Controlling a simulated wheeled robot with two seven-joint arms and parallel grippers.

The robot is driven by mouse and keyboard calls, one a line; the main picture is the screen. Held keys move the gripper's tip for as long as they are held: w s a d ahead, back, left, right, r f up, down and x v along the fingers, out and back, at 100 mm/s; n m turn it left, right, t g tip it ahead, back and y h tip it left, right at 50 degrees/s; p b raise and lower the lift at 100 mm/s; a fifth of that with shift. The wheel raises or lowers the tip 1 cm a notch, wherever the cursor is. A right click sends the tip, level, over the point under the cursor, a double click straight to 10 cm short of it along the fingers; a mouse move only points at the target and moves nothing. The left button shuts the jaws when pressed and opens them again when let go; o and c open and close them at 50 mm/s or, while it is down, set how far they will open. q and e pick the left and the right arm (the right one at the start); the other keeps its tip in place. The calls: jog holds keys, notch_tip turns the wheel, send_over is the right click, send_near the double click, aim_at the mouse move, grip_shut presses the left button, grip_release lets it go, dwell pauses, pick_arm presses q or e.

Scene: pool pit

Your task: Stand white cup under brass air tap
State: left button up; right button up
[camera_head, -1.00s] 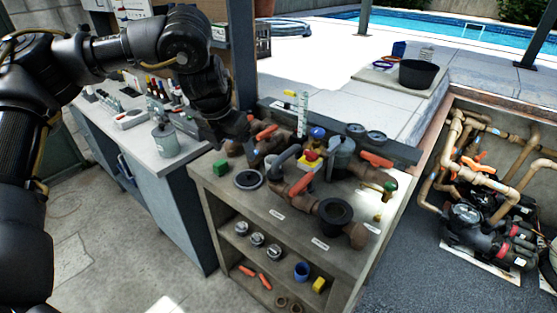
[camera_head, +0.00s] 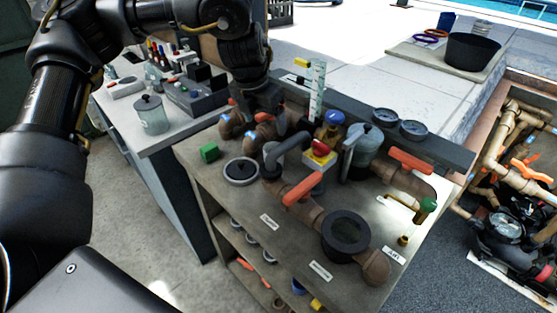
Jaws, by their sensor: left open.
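My left gripper (camera_head: 265,118) hangs fingers-down over the back left of the pipe bench, above the brown pipes and behind the grey bent handle. Its jaws are open, but the fingertips are dark and partly lost among the pipes. I cannot make out the white cup clearly; the gripper, pipes and handle hide the area beneath the hand. A small brass tap (camera_head: 403,240) stands at the bench's right end, beside a label and below a green-capped fitting (camera_head: 426,208). No cup stands under it. My right gripper is out of view.
Brown pipes with orange handles (camera_head: 410,160), a red-and-yellow button box (camera_head: 319,155) and a dark round pot (camera_head: 345,235) crowd the bench.

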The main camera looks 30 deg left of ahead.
pick_arm(q)
jog(key=f, duration=0.1)
send_near(273, 146)
jog(key=shift+s+d+f, duration=0.6)
jog(key=shift+d+f, duration=0.1)
jog(key=shift+f, duration=0.5)
jog(key=x, duration=0.5)
jog(key=shift+f, duration=0.15)
jog(key=shift+c, duration=0.7)
jog(key=c, duration=1)
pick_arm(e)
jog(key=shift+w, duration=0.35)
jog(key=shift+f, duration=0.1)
